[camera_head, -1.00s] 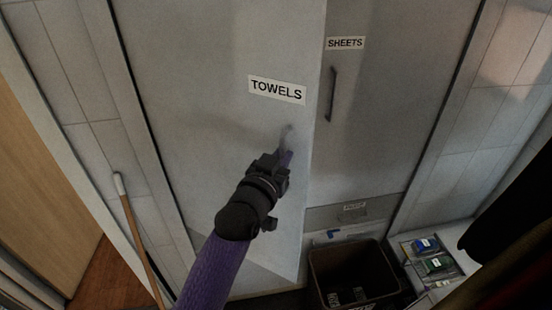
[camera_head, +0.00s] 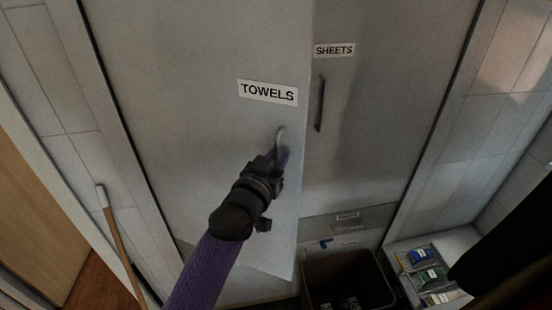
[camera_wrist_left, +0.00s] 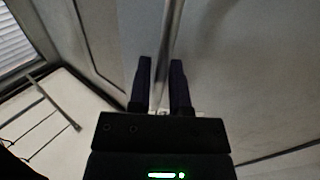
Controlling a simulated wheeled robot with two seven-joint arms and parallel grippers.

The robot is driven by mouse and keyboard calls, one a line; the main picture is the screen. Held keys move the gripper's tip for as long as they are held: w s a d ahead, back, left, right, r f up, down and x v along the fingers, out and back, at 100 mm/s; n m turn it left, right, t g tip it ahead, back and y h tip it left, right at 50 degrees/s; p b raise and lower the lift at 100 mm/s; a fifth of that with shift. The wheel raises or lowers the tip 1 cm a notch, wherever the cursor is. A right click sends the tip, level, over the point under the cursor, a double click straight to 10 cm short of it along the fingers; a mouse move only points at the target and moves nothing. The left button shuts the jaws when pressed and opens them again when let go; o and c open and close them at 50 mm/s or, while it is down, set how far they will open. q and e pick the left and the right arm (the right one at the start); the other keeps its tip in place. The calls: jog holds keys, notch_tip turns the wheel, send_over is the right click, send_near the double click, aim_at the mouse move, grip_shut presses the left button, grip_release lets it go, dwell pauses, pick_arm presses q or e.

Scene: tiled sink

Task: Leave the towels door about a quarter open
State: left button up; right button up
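The towels door (camera_head: 190,130) is a tall pale grey panel with a TOWELS label (camera_head: 268,92). It stands ajar, its free right edge out in front of the sheets door (camera_head: 375,120). Its slanted lower edge shows it swung outward. My left gripper (camera_head: 279,160) is at the towels door's handle (camera_head: 281,138), near the free edge. In the left wrist view the metal handle bar (camera_wrist_left: 168,50) runs between the two dark fingers (camera_wrist_left: 162,88), which look closed around it. My right gripper is not in view.
A dark bin (camera_head: 345,275) stands below the sheets door, near the towels door's lower corner. A low shelf with small colored packs (camera_head: 430,275) is at right. A stick with a white tip (camera_head: 112,225) leans at left, beside the tiled wall (camera_head: 45,80).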

pick_arm(q)
jog(key=shift+s, duration=0.1)
jog(key=v, duration=0.9)
jog(key=shift+s+b, duration=0.35)
jog(key=shift+b, duration=0.05)
jog(key=shift+a, duration=0.15)
